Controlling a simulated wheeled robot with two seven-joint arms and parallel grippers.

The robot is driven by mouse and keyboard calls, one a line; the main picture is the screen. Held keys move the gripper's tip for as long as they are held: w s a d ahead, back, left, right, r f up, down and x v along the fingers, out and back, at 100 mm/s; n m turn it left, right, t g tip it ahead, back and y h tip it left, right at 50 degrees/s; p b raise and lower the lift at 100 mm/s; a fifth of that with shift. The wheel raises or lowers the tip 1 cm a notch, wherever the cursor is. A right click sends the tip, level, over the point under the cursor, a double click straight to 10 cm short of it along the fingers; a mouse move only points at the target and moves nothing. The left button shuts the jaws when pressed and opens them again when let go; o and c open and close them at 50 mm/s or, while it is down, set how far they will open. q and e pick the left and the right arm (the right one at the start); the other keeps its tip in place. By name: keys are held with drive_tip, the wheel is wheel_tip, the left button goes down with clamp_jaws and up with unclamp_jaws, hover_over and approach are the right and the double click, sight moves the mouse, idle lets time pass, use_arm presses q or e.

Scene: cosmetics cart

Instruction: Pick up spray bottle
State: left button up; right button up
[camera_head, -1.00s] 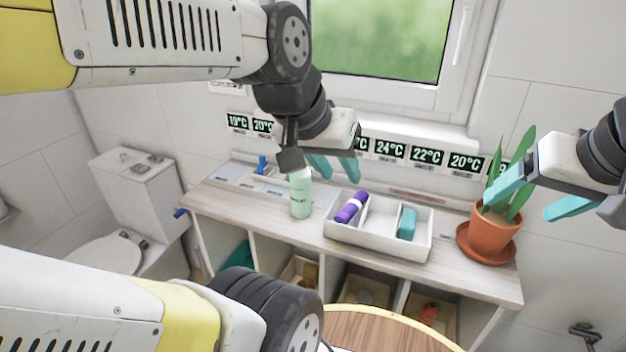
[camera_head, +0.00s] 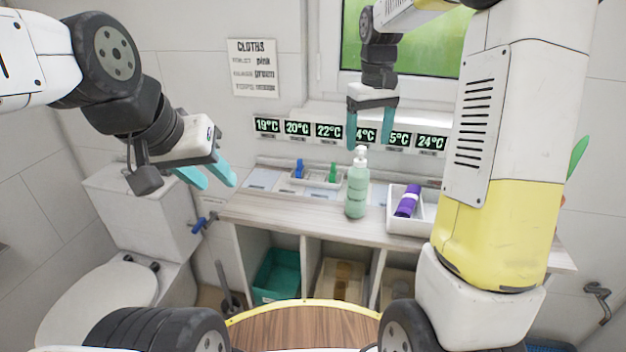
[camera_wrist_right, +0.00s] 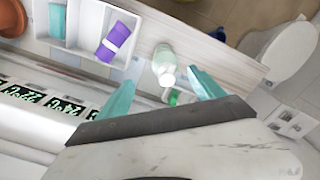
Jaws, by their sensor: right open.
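The spray bottle (camera_head: 356,186) is pale green with a white pump top and stands upright on the wooden counter (camera_head: 300,210). In the right wrist view the bottle (camera_wrist_right: 163,62) shows from above, between and beyond the two fingertips. My right gripper (camera_head: 370,142) is open with teal fingers pointing down, above and behind the bottle; no contact shows. It also appears in the right wrist view (camera_wrist_right: 160,85). My left gripper (camera_head: 212,182) is open and empty, left of the counter in front of the toilet tank.
A white tray (camera_head: 398,222) with a purple tube (camera_head: 408,200) stands right of the bottle, partly hidden by my right arm. Blue and green clips (camera_head: 300,169) sit behind left.

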sight(360, 164)
drive_tip(key=shift+w+a+f, duration=0.3)
drive_tip(key=shift+w+a, duration=0.05)
drive_tip(key=shift+a, duration=0.1)
drive_tip(key=shift+a+f, duration=0.25)
drive_tip(key=shift+f, duration=0.1)
wheel_tip(360, 164, down, 7)
drive_tip(key=shift+f, duration=0.1)
drive_tip(key=shift+d, duration=0.1)
drive_tip(key=shift+c, duration=0.3)
clamp_jaws()
